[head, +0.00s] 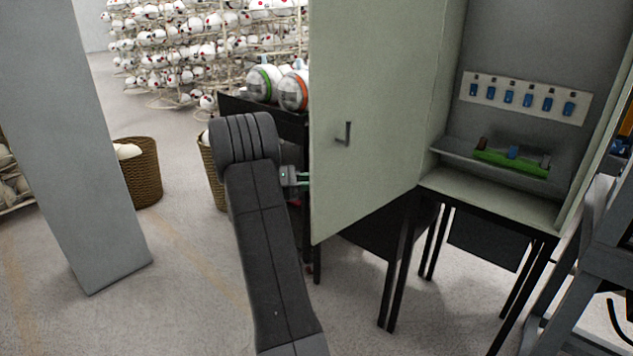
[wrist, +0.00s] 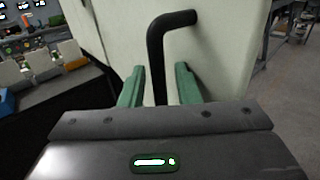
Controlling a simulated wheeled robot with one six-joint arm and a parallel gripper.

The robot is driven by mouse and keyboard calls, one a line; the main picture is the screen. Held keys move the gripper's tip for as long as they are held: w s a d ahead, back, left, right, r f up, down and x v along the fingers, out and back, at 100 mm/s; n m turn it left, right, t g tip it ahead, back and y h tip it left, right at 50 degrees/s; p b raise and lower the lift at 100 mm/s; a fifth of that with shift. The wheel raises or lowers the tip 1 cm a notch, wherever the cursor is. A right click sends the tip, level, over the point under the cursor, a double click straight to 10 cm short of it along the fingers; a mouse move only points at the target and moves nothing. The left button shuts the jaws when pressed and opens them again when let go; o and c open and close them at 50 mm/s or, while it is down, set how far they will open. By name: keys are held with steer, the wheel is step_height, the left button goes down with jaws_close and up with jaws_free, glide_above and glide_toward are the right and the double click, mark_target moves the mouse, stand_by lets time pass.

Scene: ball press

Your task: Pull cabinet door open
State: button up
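The pale green cabinet door (head: 375,110) stands swung open on the left of the cabinet (head: 520,60), whose inside is in plain view. A small dark bent handle (head: 345,133) shows on the door face turned to the head camera. My gripper (head: 299,179) is at the door's free left edge, with its fingertips partly hidden behind the door. In the wrist view a black bent handle (wrist: 156,50) on a pale door panel (wrist: 215,60) passes between the two green fingers of my gripper (wrist: 160,68). The fingers are apart, with a gap on both sides of the bar.
A dark table (head: 265,108) with round machines stands behind the door. Wicker baskets (head: 140,175) and racks of white balls (head: 180,50) are at the back left. A grey post (head: 75,130) stands at left. Black legs (head: 400,270) support the cabinet.

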steer(key=shift+a, duration=0.1)
steer(key=s+a+b, duration=0.2)
steer(key=a, duration=1.1)
steer(key=shift+a, duration=0.3)
steer(key=shift+d, duration=0.1)
steer(key=d, duration=0.4)
steer(key=w+d+p, duration=0.1)
steer(key=d, duration=0.4)
steer(key=w+d+p, duration=0.1)
steer(key=d, duration=0.3)
steer(key=shift+d, duration=0.35)
steer(key=shift+f, duration=0.1)
